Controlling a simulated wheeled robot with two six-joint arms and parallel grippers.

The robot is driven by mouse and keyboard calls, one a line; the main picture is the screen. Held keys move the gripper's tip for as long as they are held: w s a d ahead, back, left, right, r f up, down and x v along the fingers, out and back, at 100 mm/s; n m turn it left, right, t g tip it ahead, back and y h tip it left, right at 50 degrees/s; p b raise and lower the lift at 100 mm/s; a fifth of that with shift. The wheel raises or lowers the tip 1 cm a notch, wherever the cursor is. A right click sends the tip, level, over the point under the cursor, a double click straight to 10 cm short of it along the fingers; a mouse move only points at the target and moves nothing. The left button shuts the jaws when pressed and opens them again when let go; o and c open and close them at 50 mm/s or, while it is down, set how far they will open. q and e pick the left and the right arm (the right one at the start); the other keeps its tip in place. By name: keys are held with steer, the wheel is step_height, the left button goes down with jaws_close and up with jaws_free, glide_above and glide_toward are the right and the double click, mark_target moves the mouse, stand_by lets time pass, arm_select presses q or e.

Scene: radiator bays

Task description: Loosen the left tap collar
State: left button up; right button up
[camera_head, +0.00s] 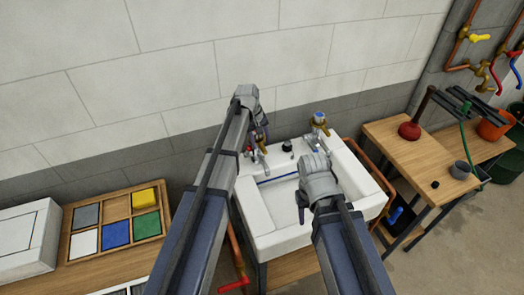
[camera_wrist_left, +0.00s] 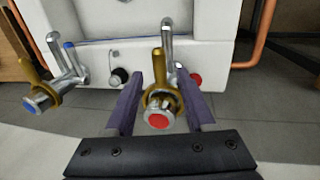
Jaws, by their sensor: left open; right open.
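The left tap has a red-centred cap (camera_wrist_left: 159,119) and a brass collar (camera_wrist_left: 158,98) with an upright lever. In the left wrist view it stands between the two fingers of my open left gripper (camera_wrist_left: 159,80). Gaps show on both sides, so the fingers do not appear to press on the collar. In the head view my left gripper (camera_head: 259,126) is at the back left of the sink and mostly hides this tap. My right gripper (camera_head: 302,207) is open and empty above the sink basin.
The white sink (camera_head: 271,243) stands against the wall. A blue-capped tap (camera_head: 319,121) is at its back right; it also shows in the left wrist view (camera_wrist_left: 38,102). A black knob (camera_head: 287,146) sits between the taps. A wooden bench (camera_head: 405,150) stands right, a sorting tray (camera_head: 118,194) left.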

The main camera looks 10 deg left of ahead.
arm_select(q)
steer(key=f+b, duration=0.1)
steer(key=f, duration=0.1)
steer(key=shift+w+d+f+b, duration=0.15)
steer(key=shift+d+f+b, duration=0.05)
steer(key=shift+f+b, duration=0.15)
arm_select(e)
step_height(320, 180, down, 3)
steer(key=shift+r, duration=0.2)
arm_select(q)
steer(key=shift+r, duration=0.1)
jaws_close()
stand_by(0.7)
